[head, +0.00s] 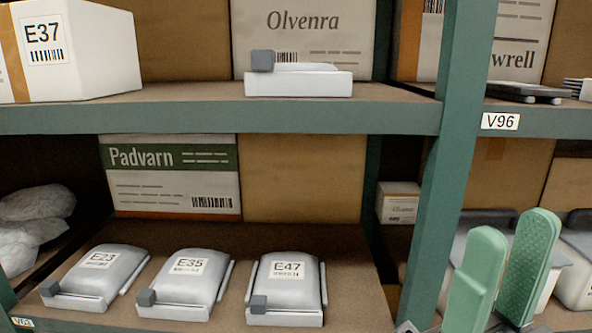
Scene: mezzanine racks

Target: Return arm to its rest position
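My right gripper (511,245) is at the lower right, in front of the rack. Its two green padded fingers point up and stand apart, with nothing held between them. The fingers cover part of the grey and white items on the lower shelf behind them. The rest of the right arm is mostly below the frame. My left gripper is not in view.
A green rack post (445,170) stands just left of the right gripper. The upper shelf edge (220,117) crosses the view. Grey packs labelled E23 (100,275), E35 (187,280) and E47 (287,285) sit on the lower shelf. A box labelled E37 (90,55) stands upper left.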

